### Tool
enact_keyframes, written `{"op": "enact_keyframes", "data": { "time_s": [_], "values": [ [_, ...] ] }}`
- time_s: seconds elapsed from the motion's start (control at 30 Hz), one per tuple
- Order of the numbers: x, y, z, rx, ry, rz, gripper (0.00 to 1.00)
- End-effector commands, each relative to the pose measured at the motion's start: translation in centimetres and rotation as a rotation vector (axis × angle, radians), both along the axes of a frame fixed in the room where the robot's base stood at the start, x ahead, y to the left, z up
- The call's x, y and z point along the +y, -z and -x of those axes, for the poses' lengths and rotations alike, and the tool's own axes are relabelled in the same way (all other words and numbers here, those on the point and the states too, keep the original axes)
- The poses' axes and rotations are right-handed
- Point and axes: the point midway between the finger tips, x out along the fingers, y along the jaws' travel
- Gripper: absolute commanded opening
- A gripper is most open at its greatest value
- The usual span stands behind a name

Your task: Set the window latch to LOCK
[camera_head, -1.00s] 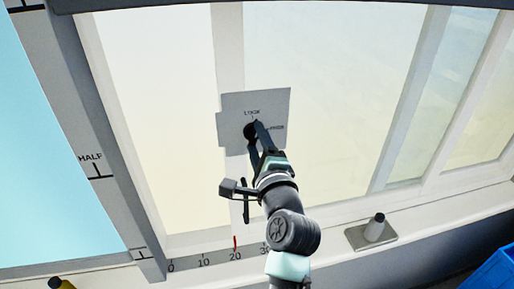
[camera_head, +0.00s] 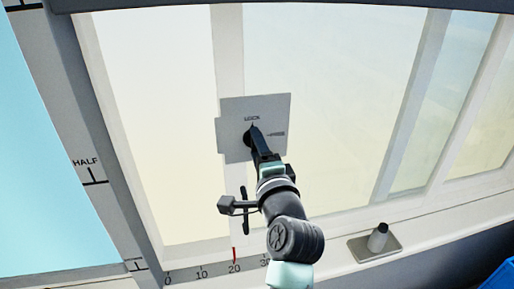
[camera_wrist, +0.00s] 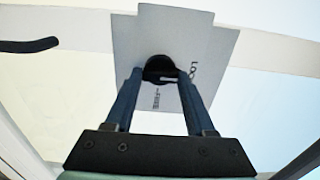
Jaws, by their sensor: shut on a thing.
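The window latch is a round dark knob (camera_wrist: 160,68) on a light grey plate (camera_head: 235,112) fixed to the white window upright. The plate reads LOCK above the knob in the head view, with a second label to its right, partly unreadable. My gripper (camera_wrist: 162,76) is shut on the knob, one finger on each side. In the wrist view a pale mark on the knob lies toward the LOCK lettering (camera_wrist: 193,72); its exact angle is hard to tell. In the head view my fingers hide most of the knob (camera_head: 248,138).
A numbered scale (camera_head: 202,272) with a red pointer runs along the sill below. A small grey base with a dark cylinder (camera_head: 378,238) stands on the sill at right. A blue bin (camera_head: 498,268) is at the lower right corner. A HALF mark (camera_head: 88,163) is at left.

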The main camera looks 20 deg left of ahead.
Motion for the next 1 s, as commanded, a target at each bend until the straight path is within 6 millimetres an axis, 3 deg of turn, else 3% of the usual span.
{"op": "enact_keyframes", "data": {
  "time_s": [0.07, 0.1, 0.27, 0.67, 1.0],
  "values": [
    [0.0, 0.1, 0.0, 0.0, 0.0, 0.005, 0.0],
    [0.0, 0.1, 0.0, 0.0, 0.0, 0.005, 0.57],
    [0.0, 0.1, 0.0, 0.001, 0.0, 0.003, 0.85],
    [-0.3, 0.1, 0.4, -0.001, 0.001, 0.001, 0.85],
    [-3.5, 0.4, 5.0, -0.001, 0.004, 0.002, 0.85]
  ]
}}
